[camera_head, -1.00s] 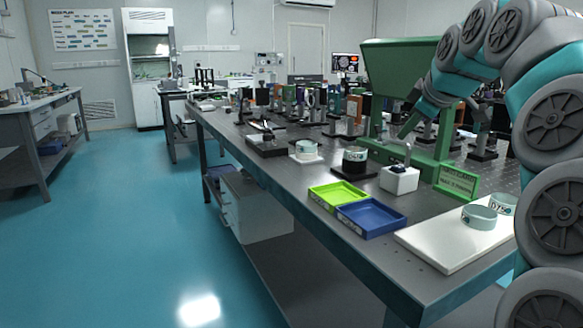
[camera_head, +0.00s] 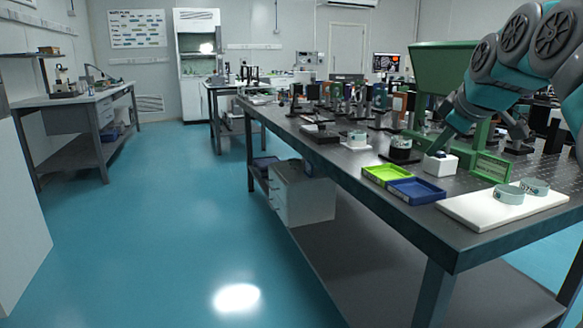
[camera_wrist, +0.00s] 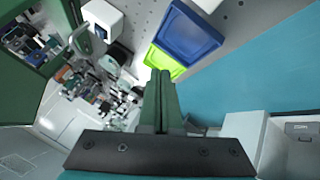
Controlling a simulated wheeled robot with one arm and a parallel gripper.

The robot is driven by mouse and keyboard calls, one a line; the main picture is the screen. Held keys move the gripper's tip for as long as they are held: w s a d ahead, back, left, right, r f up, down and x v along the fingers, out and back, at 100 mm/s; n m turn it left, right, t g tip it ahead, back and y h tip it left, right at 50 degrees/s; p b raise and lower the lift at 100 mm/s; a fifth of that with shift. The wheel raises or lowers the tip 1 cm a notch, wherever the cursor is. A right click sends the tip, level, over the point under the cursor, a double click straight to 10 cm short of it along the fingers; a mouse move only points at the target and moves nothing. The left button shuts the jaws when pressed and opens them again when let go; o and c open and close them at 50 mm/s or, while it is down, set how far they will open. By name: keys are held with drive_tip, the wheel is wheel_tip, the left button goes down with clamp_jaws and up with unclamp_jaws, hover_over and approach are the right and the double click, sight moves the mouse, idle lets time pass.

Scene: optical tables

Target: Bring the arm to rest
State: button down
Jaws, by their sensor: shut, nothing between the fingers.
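My arm (camera_head: 510,62) is folded at the upper right of the head view, above the right part of the optical table (camera_head: 462,226). My gripper shows in the wrist view (camera_wrist: 160,85) with its two fingers together and nothing between them. In the head view I cannot make out the fingertips clearly against the green frame. In the wrist view the white block (camera_wrist: 103,18), the blue tray (camera_wrist: 187,33) and the green tray (camera_wrist: 165,63) lie beyond the fingers, apart from them.
A green frame (camera_head: 440,75) stands on the table close to my arm. Two pale rings (camera_head: 508,194) sit on a white board (camera_head: 475,210) at the near edge. Several optical mounts stand further back. The blue floor (camera_head: 160,220) left of the table is clear.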

drive_tip(key=s+a+f+m+g, duration=0.3)
drive_tip(key=s+a+f+g, duration=0.2)
drive_tip(key=s+a+f, duration=0.95)
drive_tip(key=s+f+m+g, duration=0.5)
drive_tip(key=s+f, duration=1.4)
drive_tip(key=s, duration=0.5)
drive_tip(key=shift+d+f+m+h, duration=0.15)
drive_tip(key=shift+f+m+h, duration=0.15)
drive_tip(key=shift+m+h, duration=0.15)
drive_tip(key=shift+d, duration=0.15)
